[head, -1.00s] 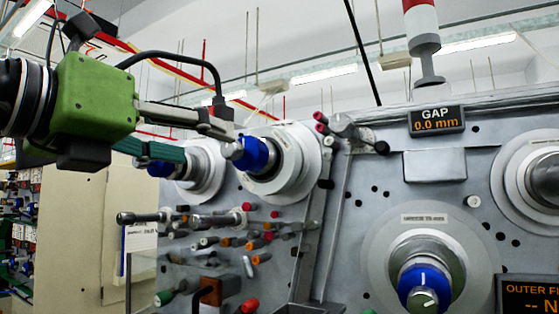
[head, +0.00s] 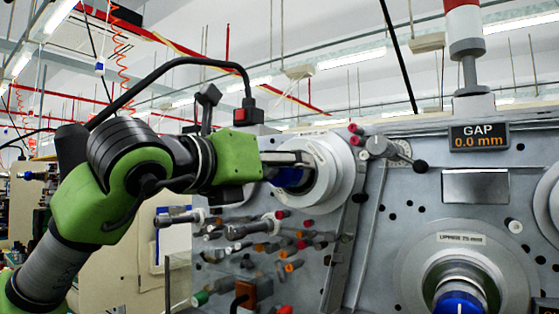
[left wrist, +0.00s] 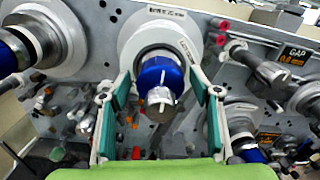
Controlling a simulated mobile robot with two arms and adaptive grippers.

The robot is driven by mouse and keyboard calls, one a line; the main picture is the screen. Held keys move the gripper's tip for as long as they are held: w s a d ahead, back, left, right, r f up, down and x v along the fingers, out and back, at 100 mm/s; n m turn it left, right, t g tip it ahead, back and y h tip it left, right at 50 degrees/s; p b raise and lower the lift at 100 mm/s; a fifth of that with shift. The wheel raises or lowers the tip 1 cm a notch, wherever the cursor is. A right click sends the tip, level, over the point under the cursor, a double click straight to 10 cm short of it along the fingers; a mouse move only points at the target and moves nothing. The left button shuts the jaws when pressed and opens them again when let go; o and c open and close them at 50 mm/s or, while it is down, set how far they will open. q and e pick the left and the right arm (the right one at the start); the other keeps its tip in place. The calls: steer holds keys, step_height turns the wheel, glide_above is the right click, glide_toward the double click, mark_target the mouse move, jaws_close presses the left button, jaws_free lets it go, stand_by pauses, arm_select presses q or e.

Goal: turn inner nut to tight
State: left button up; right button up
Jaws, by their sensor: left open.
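A blue nut (left wrist: 160,77) with a white mark and a metal stud end sits on a spindle with a pale round flange (left wrist: 140,32). My left gripper (left wrist: 159,82) is open, with one green-padded finger on each side of this nut. I see a gap beside the nut, and no clear contact. In the head view my left gripper (head: 302,166) reaches the same spindle from the left, and its fingers hide most of the blue nut (head: 288,178). I cannot tell from a label whether this is the inner nut. My right gripper is not in view.
Another spindle with a blue nut (head: 460,303) is at lower right. Several pegs and coloured knobs (head: 290,245) stick out below my left gripper. A lever with a black knob (head: 420,166) is right of the flange. The GAP display (head: 479,137) reads 0.0 mm.

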arm_select(q)
steer(key=shift+w+d+f, duration=0.1)
steer(key=c, duration=1.1)
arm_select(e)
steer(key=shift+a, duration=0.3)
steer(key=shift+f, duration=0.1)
